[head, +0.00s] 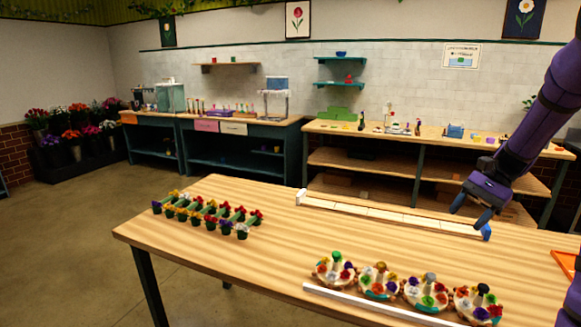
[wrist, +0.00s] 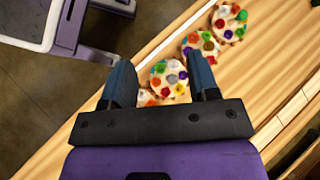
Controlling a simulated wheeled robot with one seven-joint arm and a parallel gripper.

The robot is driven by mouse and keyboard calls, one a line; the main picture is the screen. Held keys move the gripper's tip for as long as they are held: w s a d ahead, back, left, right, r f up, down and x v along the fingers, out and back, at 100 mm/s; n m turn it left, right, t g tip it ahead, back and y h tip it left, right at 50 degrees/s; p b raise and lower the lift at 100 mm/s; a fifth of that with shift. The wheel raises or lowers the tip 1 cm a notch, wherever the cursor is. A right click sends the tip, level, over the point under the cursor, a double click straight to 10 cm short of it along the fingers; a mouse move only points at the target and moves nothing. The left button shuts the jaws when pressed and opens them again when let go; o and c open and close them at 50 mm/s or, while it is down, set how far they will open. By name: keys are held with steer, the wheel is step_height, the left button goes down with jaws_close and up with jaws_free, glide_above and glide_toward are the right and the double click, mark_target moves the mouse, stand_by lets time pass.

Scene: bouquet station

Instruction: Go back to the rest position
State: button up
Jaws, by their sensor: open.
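My gripper (head: 471,210) is at the right in the head view, above the wooden table (head: 270,262), with its two fingers apart and nothing between them that I can see. In the wrist view my gripper (wrist: 163,88) points down with its dark blue fingers spread. Several round flower-decorated pieces (head: 427,292) stand in a row below it, near the table's front edge. They also show in the wrist view (wrist: 169,79), one between the fingers in the picture but apparently lower down. No rest position marker shows.
Rows of small potted flowers (head: 205,214) stand at the table's left. A long pale strip (head: 385,216) lies along the back edge, and a white rail (head: 375,307) along the front. An orange tray (head: 565,264) sits at the right. The table's middle is clear.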

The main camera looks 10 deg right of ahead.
steer(key=s+a+r+n+t+h, duration=0.3)
steer(key=s+a+r+n, duration=0.3)
steer(key=s+a, duration=0.4)
steer(key=s+a+r+n+t+h, duration=0.4)
steer(key=s+a+r+n+h, duration=0.2)
steer(key=s+a, duration=0.4)
steer(key=shift+s+r, duration=0.15)
steer(key=shift+r, duration=0.55)
steer(key=shift+o, duration=0.2)
